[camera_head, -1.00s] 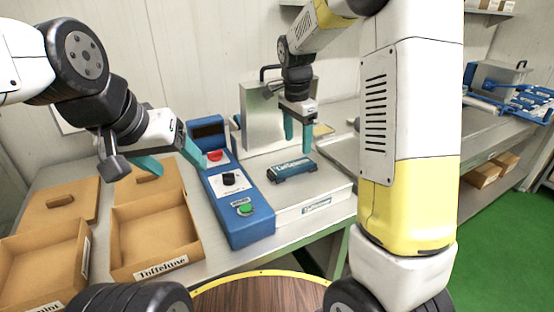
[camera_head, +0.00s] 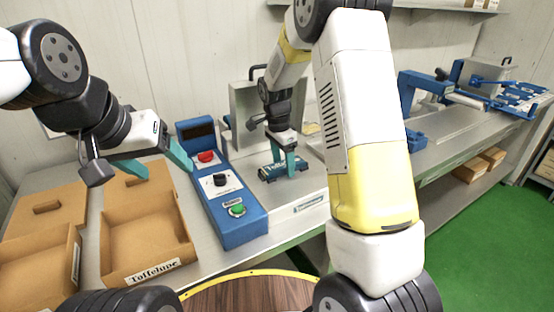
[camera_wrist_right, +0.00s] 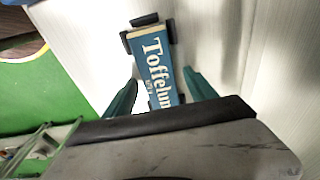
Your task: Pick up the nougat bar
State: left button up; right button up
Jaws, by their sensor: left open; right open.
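In the right wrist view the bar (camera_wrist_right: 155,62), with "Toffelun" lettering readable, reaches in between the two teal fingers. My right gripper (camera_head: 283,165) is over the bar, fingers pointing down, one to each side. It is open, with gaps between fingers and bar in the right wrist view (camera_wrist_right: 158,95). My left gripper (camera_head: 163,165) is open and empty, above the cardboard boxes.
A blue control box (camera_head: 228,205) with red, black and green controls stands left of the plate. An open cardboard box labelled Toffelune (camera_head: 150,225) sits further left. A metal panel (camera_head: 250,95) stands behind the gripper.

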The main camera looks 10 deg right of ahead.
grip_shut()
jog(key=shift+r, duration=0.1)
